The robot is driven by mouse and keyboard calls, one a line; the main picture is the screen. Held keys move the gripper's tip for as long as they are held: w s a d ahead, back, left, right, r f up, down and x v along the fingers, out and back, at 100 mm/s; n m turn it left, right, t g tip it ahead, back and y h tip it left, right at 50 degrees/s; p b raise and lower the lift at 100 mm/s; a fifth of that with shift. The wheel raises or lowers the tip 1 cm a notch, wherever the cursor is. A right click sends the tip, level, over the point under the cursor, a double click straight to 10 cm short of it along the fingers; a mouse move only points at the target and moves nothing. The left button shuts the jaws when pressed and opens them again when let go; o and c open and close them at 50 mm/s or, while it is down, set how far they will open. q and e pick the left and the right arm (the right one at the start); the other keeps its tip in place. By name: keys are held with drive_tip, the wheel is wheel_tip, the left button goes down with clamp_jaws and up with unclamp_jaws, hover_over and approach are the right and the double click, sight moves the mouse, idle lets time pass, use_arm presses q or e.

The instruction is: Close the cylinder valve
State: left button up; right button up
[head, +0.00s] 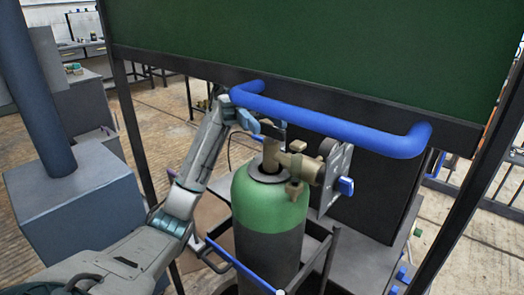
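The gas cylinder (268,225) stands upright, with a green shoulder and a dark grey body. A brass valve (293,165) sits on its neck, with outlets to the right and front. My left arm reaches in from the lower left. My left gripper (268,128) is at the top of the valve, just below the blue bar. Its fingers overlap the top of the valve stem, and the handwheel cannot be made out there. Whether the fingers touch or grip it cannot be told. My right gripper does not show.
A thick blue bar (335,122) runs across a dark green panel (310,45) just above the valve. A grey plate with a blue knob (345,186) stands right of the valve. A dark frame surrounds the cylinder. A blue-grey box and post (75,205) stand at left.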

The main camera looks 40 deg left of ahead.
use_arm(q)
drive_tip(key=s+d+r+b, duration=0.1)
drive_tip(key=s+d, duration=0.6)
drive_tip(key=s, duration=0.2)
drive_tip(key=shift+s+d, duration=0.2)
drive_tip(key=shift+s, duration=0.15)
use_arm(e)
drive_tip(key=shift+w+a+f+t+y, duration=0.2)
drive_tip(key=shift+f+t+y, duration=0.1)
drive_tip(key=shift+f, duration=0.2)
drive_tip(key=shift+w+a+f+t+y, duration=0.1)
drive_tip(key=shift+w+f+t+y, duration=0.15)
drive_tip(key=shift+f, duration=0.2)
